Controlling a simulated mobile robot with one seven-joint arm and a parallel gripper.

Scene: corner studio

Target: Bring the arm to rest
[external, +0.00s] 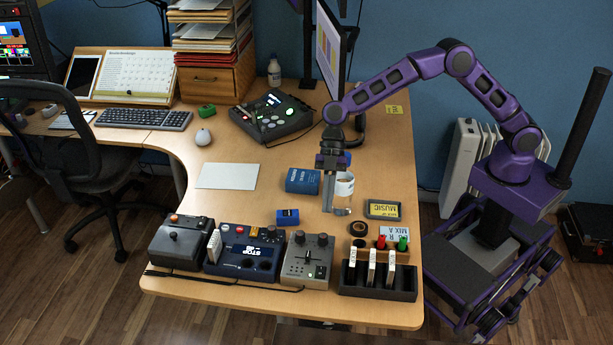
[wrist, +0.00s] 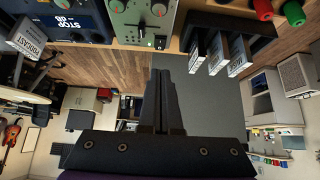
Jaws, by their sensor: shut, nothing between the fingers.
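My purple arm reaches over the desk (external: 240,150) from the right in the external view. My gripper (external: 328,208) hangs below its wrist with the fingers pointing down, shut and empty. In the wrist view, my gripper (wrist: 166,72) shows as two dark fingers pressed together, with nothing between them. A white mug (external: 345,185) shows right beside the fingers in the external view; I cannot tell whether they touch it.
A blue box (external: 302,181) and a small blue block (external: 287,217) lie near my gripper. A black slotted rack (external: 378,292) and control boxes (external: 307,262) line the front edge. A monitor (external: 329,50) stands behind. A white sheet (external: 227,176) lies left, with bare desk around it.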

